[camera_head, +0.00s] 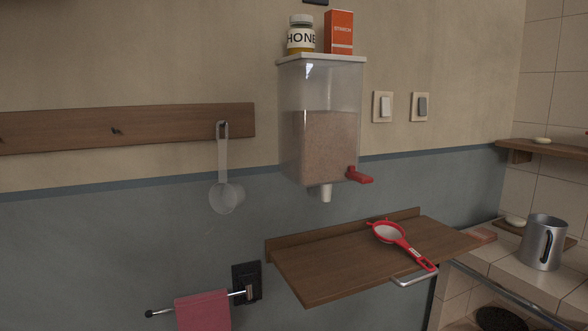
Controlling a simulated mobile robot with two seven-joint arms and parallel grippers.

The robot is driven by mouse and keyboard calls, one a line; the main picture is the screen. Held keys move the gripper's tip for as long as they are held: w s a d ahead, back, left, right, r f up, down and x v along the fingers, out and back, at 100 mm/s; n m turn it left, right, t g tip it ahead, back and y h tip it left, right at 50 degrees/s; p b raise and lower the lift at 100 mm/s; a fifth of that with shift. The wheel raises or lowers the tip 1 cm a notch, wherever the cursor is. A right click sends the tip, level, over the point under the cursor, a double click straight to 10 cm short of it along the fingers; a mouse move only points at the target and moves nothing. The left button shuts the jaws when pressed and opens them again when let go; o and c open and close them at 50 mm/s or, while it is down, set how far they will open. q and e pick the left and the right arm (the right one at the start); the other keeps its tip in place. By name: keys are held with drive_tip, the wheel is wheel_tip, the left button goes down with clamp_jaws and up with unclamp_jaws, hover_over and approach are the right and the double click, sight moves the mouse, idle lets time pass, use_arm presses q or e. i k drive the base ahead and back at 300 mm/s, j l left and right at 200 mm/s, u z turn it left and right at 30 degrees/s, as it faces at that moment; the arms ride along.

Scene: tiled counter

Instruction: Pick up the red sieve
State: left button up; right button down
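The red sieve (388,233) lies on a small wooden wall shelf (318,265). Its round mesh bowl with a red rim is toward the back of the shelf. Its red handle (419,258) points toward the front right, with the tip close to the shelf's front edge near a metal bar handle (414,278). Neither of my grippers shows in the head view, and nothing is holding the sieve.
A clear dispenser (322,145) with a red lever (360,176) hangs above the shelf, with a honey jar (301,36) and an orange box (340,33) on top. A metal mug (543,243) stands on the tiled counter at right. A pink towel (203,312) hangs below left. The shelf's left half is bare.

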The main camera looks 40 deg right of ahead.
sight(386, 230)
drive_tip(key=z, duration=1.85)
